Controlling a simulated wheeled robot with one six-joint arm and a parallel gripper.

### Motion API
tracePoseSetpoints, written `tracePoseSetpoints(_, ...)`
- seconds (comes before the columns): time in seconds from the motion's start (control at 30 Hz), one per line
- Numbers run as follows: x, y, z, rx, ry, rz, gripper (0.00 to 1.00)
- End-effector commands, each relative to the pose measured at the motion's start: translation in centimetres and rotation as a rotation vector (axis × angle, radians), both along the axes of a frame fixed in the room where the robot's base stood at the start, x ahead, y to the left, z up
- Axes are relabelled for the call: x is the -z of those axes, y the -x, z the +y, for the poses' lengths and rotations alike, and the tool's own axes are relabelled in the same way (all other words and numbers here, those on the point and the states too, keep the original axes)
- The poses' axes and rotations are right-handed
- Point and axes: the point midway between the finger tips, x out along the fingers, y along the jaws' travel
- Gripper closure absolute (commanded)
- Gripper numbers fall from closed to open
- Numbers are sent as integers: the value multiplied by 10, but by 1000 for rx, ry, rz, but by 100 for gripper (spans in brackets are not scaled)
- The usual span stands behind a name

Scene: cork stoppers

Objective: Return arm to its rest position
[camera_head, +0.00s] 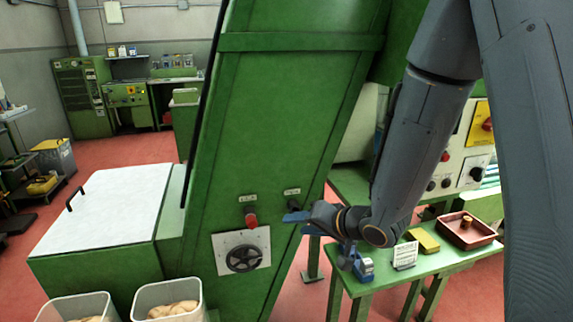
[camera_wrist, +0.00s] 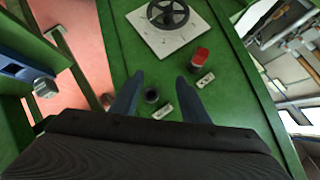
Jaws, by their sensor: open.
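My gripper (camera_head: 297,217) is at the end of my bent arm, in front of the green machine panel (camera_head: 262,120). It is open and empty. In the wrist view its two fingers (camera_wrist: 160,82) stand apart, with a black knob (camera_wrist: 152,95) showing between them on the panel. The same black knob (camera_head: 294,205) shows just above the fingertips in the head view. I cannot tell whether the fingers touch it.
A red knob (camera_head: 251,220) and a black handwheel (camera_head: 244,258) are on the panel close to my gripper. A green bench (camera_head: 440,262) with a red tray (camera_head: 468,232) stands at right, below my arm. Bins of corks (camera_head: 168,300) stand at lower left. Open red floor lies far left.

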Motion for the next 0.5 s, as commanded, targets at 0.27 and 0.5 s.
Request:
tracePoseSetpoints(0.27,16,25,-120,127,527,116,59)
tracePoseSetpoints(0.5,19,112,-169,43,741,396,59)
